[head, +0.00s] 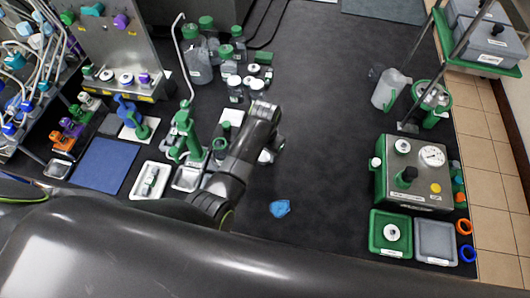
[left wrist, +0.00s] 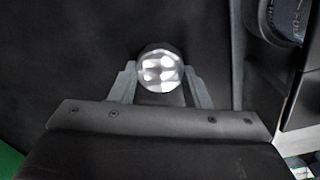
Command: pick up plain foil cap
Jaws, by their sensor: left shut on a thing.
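The plain foil cap (left wrist: 160,71) is a shiny, round, silvery piece in the left wrist view. It sits between the two grey fingers of my left gripper (left wrist: 160,80), which is shut on it. In the head view my left arm reaches in from the left to the middle of the bench, and its gripper (head: 268,152) is small and partly hidden by the wrist. I cannot make out the cap in the head view. My right gripper is not in view.
A green pump-like stand (head: 186,137) and white trays are left of my arm. Bottles with green caps (head: 198,66) stand behind it. A steel and green unit with a gauge (head: 415,172) is at right.

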